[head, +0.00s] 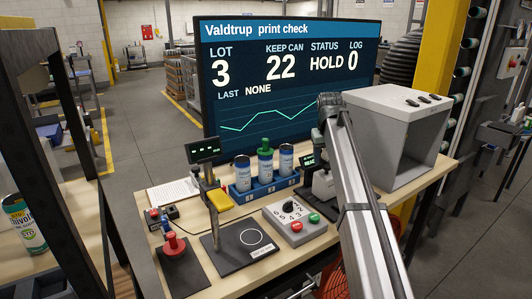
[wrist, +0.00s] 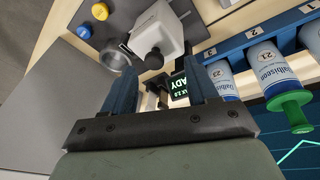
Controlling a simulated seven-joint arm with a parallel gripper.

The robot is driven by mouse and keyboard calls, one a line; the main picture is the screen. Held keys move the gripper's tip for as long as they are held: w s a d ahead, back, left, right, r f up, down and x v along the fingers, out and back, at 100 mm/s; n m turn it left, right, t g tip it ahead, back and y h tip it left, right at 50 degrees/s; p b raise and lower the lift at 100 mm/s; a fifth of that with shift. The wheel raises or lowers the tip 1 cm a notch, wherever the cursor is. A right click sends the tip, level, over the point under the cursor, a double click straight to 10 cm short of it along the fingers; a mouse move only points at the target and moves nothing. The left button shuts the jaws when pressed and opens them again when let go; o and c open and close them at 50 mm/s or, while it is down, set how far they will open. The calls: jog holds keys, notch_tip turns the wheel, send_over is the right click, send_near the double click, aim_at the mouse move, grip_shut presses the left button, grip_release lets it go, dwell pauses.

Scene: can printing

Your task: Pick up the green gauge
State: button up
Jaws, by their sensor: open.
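The green gauge (head: 265,147) sits on top of the middle can (head: 265,167) in a blue rack (head: 243,194) in the head view. In the wrist view the green gauge (wrist: 290,110) shows at the right, its wide green end on a can marked 21 (wrist: 268,68). My gripper (wrist: 160,80) is open, with nothing between its two dark blue fingers. The gauge is off to the right of the fingers in the wrist view, apart from them. In the head view my arm comes in from the lower right, and I cannot make out the fingertips.
Two more cans flank the middle one. A small device with a READY display (wrist: 180,86) lies beyond the fingers. A large screen (head: 290,80) stands behind the rack. A grey hood (head: 395,135) is at the right, a button box (head: 298,222) in front.

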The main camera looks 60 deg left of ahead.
aim_at(266, 139)
jog(key=s+a+r+n+g+y, duration=0.1)
jog(key=s+a+r+n+y, duration=0.15)
jog(key=s+a+r, duration=1.1)
jog(key=x, duration=0.8)
jog(key=shift+s+a+f, duration=0.25)
jog(key=shift+s+f, duration=0.05)
jog(key=shift+f, duration=0.05)
jog(key=shift+x, duration=2.65)
jog(key=shift+w, duration=0.2)
jog(key=shift+c, duration=0.2)
grip_shut()
